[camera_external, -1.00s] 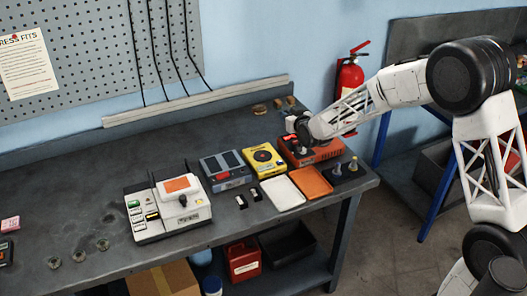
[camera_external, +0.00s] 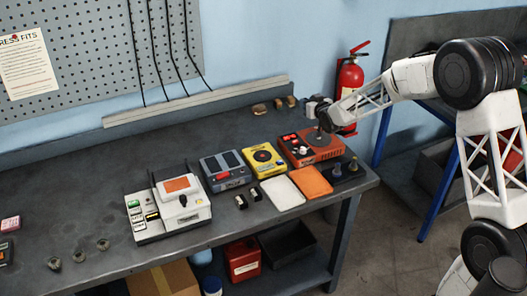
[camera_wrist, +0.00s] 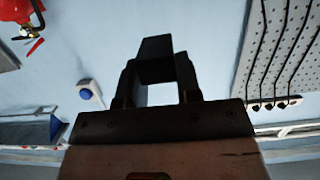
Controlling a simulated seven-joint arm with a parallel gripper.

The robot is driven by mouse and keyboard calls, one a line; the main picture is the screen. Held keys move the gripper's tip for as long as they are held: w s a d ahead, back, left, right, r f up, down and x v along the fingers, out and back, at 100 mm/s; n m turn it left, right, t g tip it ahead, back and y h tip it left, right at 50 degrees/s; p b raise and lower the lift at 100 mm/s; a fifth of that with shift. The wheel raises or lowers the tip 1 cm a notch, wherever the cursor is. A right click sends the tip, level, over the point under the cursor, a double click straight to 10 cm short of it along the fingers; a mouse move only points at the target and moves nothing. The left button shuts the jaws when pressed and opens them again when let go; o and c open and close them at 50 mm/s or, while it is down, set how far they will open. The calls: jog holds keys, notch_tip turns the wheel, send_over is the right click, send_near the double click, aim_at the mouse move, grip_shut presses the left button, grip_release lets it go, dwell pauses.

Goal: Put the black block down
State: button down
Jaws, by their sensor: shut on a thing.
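My gripper (camera_external: 316,107) is behind the orange-red box at the right end of the bench, in front of the blue wall. In the wrist view my gripper (camera_wrist: 158,78) has its two dark fingers closed on a black block (camera_wrist: 156,47), which spans the gap between their tips. Pale wall shows through the opening below the block. The block appears held clear of any surface in that view. In the external view the block is too small and dark to tell from the fingers.
The orange-red box (camera_external: 312,149), yellow box (camera_external: 265,160), grey-blue box (camera_external: 225,171) and white device (camera_external: 168,213) line the bench (camera_external: 90,185). A white tray (camera_external: 283,194) and orange tray (camera_external: 312,182) lie in front. A fire extinguisher (camera_external: 349,88) hangs behind. The bench's left middle is mostly clear.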

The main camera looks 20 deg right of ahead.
jog(key=s+a+f, duration=0.2)
jog(key=s+a, duration=0.3)
jog(key=a, duration=0.5)
jog(key=s+a+f, duration=0.2)
jog(key=s+a, duration=0.2)
jog(key=a, duration=0.6)
jog(key=s+a+f, duration=0.3)
jog(key=s+a, duration=0.2)
jog(key=a, duration=0.5)
jog(key=s+a+f, duration=0.1)
jog(key=s+a, duration=0.2)
jog(key=s, duration=0.1)
jog(key=s+a+f, duration=0.1)
jog(key=s+a, duration=0.2)
jog(key=s, duration=0.1)
jog(key=s+a+f, duration=0.2)
jog(key=s, duration=0.2)
jog(key=shift+a+f, duration=0.1)
jog(key=shift+a, duration=0.3)
jog(key=s+a+f, duration=0.1)
jog(key=s+f, duration=0.2)
jog(key=s, duration=0.3)
jog(key=s+a+f, duration=0.2)
jog(key=s+f, duration=0.1)
jog(key=s, duration=0.4)
jog(key=shift+a+f, duration=0.2)
jog(key=shift+f, duration=0.05)
jog(key=shift+w, duration=0.15)
